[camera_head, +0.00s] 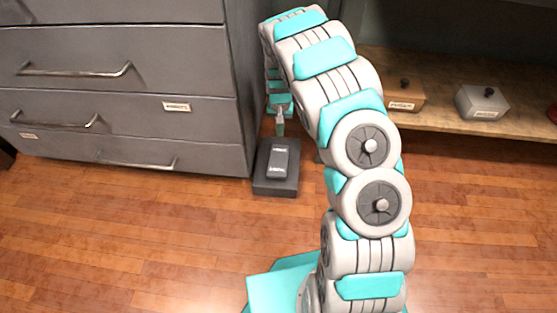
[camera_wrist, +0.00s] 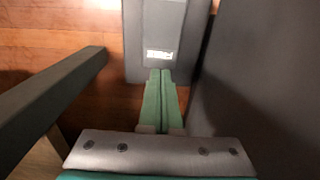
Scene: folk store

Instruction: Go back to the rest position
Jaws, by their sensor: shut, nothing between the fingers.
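My arm rises from my base and bends over toward the grey drawer cabinet in the head view. My gripper (camera_head: 281,127) points down beside the cabinet's right side, just above and behind a dark box-shaped object on the floor. In the wrist view the two green fingers of my gripper (camera_wrist: 160,74) lie together with nothing between them. Their tips reach near the white label of the dark object (camera_wrist: 155,25); I cannot tell whether they touch it.
The grey drawer cabinet (camera_head: 120,85) stands close on the left. A low wooden shelf (camera_head: 440,118) on the right holds a brown lidded box (camera_head: 404,96) and a grey lidded box (camera_head: 482,101). The dark object (camera_head: 277,167) stands on the wooden floor (camera_head: 150,230), which is open in front.

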